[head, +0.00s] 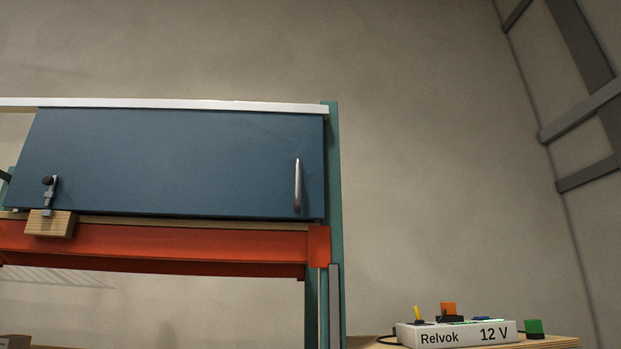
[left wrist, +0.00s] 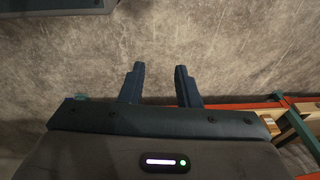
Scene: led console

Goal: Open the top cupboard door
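The top cupboard door (head: 180,160) is a wide blue panel in the head view, under a pale top strip. It looks shut, though its left edge slants. A silver bar handle (head: 298,185) stands upright near its right edge. A metal latch with a dark knob (head: 50,192) sits at its lower left, above a wooden block (head: 50,223). My left gripper (left wrist: 160,74) shows in the left wrist view with its two dark fingers apart and nothing between them. It is not in the head view. My right gripper is in neither view.
An orange beam (head: 160,250) runs under the door, with a green post (head: 333,180) at the right. A Relvok 12 V console (head: 456,333) with switches stands at the lower right. A green block (head: 534,328) is beside it.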

